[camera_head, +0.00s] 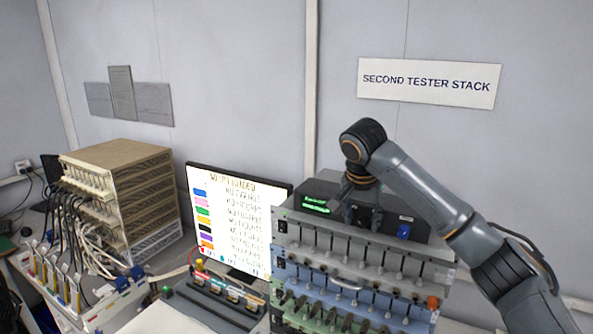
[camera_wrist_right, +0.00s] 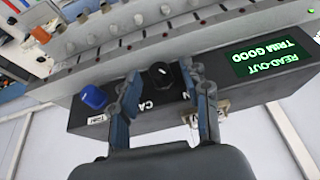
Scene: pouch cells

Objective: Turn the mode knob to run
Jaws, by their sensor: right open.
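The black knob (camera_wrist_right: 160,75) sits on the front of a dark read-out box (camera_wrist_right: 225,85) in the right wrist view. Partly hidden lettering is beside it, reading "CA" on one side and ending in "N" on the other. Which way the knob points is not clear. My right gripper (camera_wrist_right: 163,84) is open, with one finger on either side of the black knob; contact is not clear. In the head view my right gripper (camera_head: 362,208) is in front of the box and hides the knob. My left gripper is out of view.
A blue knob (camera_wrist_right: 93,96) is on the same box, and a green display (camera_wrist_right: 270,57) reads "READ-OUT TRIM GOOD". Below the box is the tester stack (camera_head: 350,262) with rows of cables. A monitor (camera_head: 235,220) and another rack (camera_head: 125,185) stand to the left.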

